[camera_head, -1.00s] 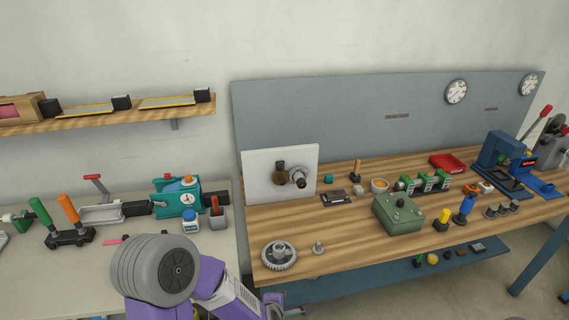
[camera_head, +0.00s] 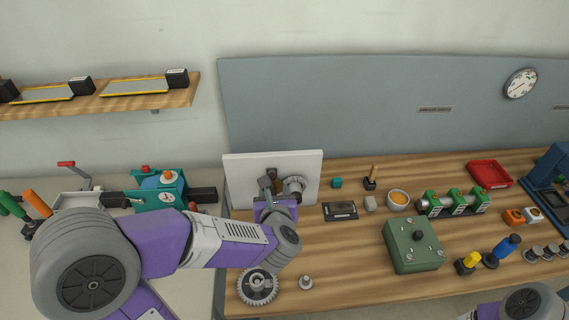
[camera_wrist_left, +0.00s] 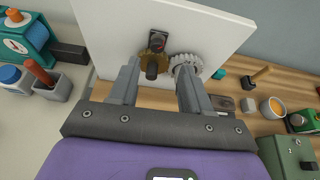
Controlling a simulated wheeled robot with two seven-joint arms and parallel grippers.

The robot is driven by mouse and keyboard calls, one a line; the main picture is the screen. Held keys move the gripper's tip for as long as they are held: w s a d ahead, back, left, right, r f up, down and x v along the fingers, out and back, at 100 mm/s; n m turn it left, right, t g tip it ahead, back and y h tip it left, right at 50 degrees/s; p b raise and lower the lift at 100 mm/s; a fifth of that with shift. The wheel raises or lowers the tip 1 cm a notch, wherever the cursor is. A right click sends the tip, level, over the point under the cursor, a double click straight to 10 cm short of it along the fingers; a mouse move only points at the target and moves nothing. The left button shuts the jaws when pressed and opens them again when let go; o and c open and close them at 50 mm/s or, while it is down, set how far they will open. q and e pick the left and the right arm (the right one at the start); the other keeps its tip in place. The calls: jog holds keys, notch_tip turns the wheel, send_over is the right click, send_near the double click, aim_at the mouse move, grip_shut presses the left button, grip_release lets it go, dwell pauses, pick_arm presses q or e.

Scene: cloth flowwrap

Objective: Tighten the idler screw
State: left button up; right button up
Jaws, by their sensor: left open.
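A white upright panel (camera_head: 240,172) stands at the left end of the wooden bench. In the left wrist view, the panel (camera_wrist_left: 105,22) carries a brass gear (camera_wrist_left: 165,61) with a dark hub, a black block (camera_wrist_left: 157,40) just above it, and a grey toothed gear (camera_wrist_left: 187,58) to the right. I cannot tell which part is the idler screw. My left gripper (camera_head: 272,184) is open in front of the panel; its fingers (camera_wrist_left: 157,72) appear on either side of the brass gear's hub, with no clear contact. The right finger overlaps the grey gear. My right gripper is out of view.
A loose grey gear (camera_head: 257,286) and a small metal knob (camera_head: 306,282) lie on the bench below my left arm. A green box (camera_head: 412,246), an orange-filled bowl (camera_head: 398,199) and a red tray (camera_head: 489,174) stand to the right. Bare wood lies before the panel's right side.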

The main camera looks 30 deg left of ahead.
aim_at(272, 178)
pick_arm(q)
jog(key=shift+x, duration=3.35)
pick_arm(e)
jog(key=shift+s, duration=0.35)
pick_arm(q)
jog(key=shift+s+a, duration=0.15)
jog(key=shift+a, duration=0.05)
grip_shut()
